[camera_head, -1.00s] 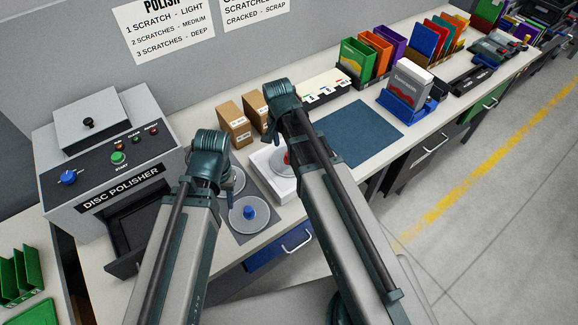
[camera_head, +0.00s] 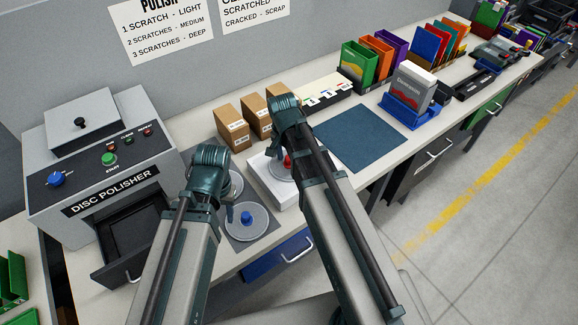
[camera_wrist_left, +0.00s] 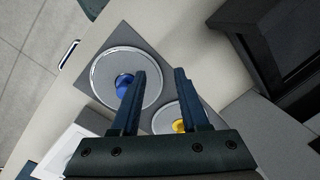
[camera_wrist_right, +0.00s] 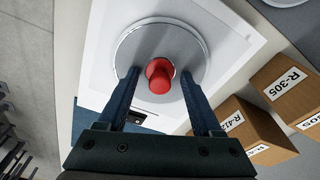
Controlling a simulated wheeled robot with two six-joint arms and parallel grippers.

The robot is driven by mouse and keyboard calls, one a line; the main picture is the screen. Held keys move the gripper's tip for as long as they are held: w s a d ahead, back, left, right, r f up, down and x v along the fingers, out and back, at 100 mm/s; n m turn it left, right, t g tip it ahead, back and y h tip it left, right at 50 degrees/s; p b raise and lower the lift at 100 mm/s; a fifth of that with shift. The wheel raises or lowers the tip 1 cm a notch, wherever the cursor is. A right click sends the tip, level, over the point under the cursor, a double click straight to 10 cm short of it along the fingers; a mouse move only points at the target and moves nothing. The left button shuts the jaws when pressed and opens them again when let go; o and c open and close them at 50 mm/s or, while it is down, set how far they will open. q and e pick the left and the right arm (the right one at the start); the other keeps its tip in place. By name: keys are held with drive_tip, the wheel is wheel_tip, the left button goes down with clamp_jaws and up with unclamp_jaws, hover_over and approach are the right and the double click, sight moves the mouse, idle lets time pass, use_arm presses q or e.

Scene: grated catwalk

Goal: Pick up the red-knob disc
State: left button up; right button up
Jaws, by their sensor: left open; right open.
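The red-knob disc (camera_wrist_right: 197,41) is a silver disc with a red knob, lying on a white tray (camera_wrist_right: 232,23). In the head view the disc (camera_head: 278,172) is partly hidden behind my right arm. My right gripper (camera_wrist_right: 158,76) is open, with its fingertips on either side of the red knob in the picture; I cannot tell if they touch it. My left gripper (camera_wrist_left: 159,75) is open and empty above a grey mat with a blue-knob disc (camera_wrist_left: 110,66) and a yellow-knob disc (camera_wrist_left: 165,113). The blue-knob disc also shows in the head view (camera_head: 261,220).
The disc polisher (camera_head: 85,165) with a dark open drawer (camera_head: 125,240) stands at left. Cardboard boxes (camera_head: 233,125) stand behind the tray. A blue mat (camera_head: 362,135) lies clear to the right, with a blue holder (camera_head: 402,110) beyond it.

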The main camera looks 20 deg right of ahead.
clamp_jaws()
use_arm(q)
drive_tip(key=shift+r, duration=0.15)
use_arm(e)
drive_tip(key=shift+r, duration=0.1)
use_arm(q)
wheel_tip(320, 180, up, 10)
drive_tip(key=p, duration=1)
use_arm(e)
wheel_tip(320, 180, up, 10)
drive_tip(key=shift+f, duration=0.1)
wheel_tip(320, 180, down, 5)
drive_tip(key=b, duration=0.5)
drive_tip(key=shift+f, duration=0.2)
use_arm(q)
wheel_tip(320, 180, down, 5)
drive_tip(key=shift+f, duration=0.1)
use_arm(e)
drive_tip(key=shift+r, duration=0.2)
use_arm(q)
drive_tip(key=shift+s, duration=0.1)
use_arm(e)
drive_tip(key=shift+s, duration=0.1)
